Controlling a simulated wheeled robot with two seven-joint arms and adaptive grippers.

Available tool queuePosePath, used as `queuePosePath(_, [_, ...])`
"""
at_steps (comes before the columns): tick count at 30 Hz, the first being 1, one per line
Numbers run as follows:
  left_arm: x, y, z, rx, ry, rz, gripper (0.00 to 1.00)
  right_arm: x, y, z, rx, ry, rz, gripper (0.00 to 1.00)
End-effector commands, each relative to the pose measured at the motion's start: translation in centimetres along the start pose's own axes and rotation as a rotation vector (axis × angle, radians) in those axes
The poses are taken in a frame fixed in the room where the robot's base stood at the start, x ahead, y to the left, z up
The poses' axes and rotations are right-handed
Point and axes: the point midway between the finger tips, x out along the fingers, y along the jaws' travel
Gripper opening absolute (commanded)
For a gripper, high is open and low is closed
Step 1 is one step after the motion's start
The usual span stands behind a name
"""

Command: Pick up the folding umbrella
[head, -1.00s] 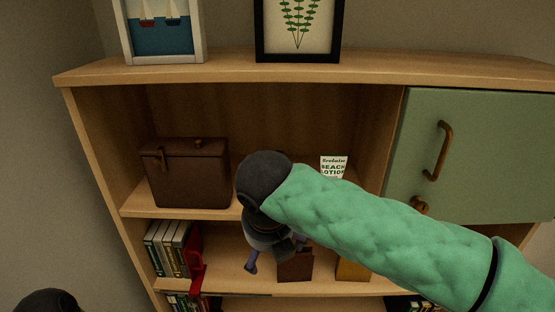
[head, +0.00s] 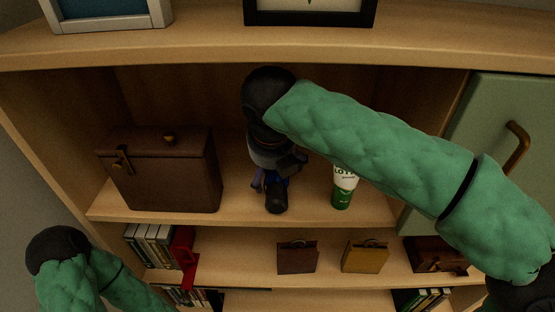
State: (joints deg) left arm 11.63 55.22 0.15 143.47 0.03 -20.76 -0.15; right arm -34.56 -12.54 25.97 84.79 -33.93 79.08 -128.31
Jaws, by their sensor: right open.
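A dark, upright object with a blue upper part and a black rounded lower end, which looks like the folding umbrella (head: 277,199), stands on the upper shelf between the brown box and the lotion tube. My right gripper (head: 272,180) reaches down from above with its fingers open. One finger is left of the umbrella's upper part and the other is to its right or in front of it. The gripper's body hides the umbrella's top, and I cannot tell if the fingers touch it. My left arm enters at the lower left; its gripper is not in view.
A brown lidded box (head: 164,170) stands left on the shelf (head: 235,200). A white and green lotion tube (head: 343,190) stands close right. Below are books (head: 150,245), a red item (head: 184,248), and small brown (head: 297,258) and yellow (head: 364,257) cases. A green cabinet door (head: 500,110) is at right.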

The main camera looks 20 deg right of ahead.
Motion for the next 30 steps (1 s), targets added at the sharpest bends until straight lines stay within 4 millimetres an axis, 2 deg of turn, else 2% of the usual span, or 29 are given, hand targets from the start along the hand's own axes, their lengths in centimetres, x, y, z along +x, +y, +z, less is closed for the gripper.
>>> queuePosePath(3, [-0.4, 0.1, 0.0, 0.000, 0.001, 0.000, 0.40, 0.7, 0.0, 1.8, 0.002, 0.002, -0.002, 0.96])
queuePosePath(6, [-0.6, 0.2, 0.0, 0.000, 0.001, 0.000, 0.40, 1.1, 0.0, 2.7, 0.002, 0.001, -0.001, 0.96])
queuePosePath(14, [-0.8, 0.3, 0.0, 0.000, 0.001, 0.000, 0.40, 1.6, 0.0, 3.8, 0.001, 0.001, -0.001, 0.96])
queuePosePath(22, [-1.6, 0.6, 0.0, 0.000, 0.001, 0.000, 0.40, 3.0, -0.1, 7.3, 0.003, 0.002, -0.001, 0.96])
queuePosePath(25, [-1.6, 0.6, 0.0, 0.000, 0.001, 0.000, 0.40, 3.9, -0.1, 7.3, 0.000, 0.002, -0.001, 0.96])
queuePosePath(30, [-1.6, 0.6, 0.0, 0.000, 0.001, 0.000, 0.40, 4.2, 0.0, 7.3, 0.000, 0.000, 0.001, 0.96])
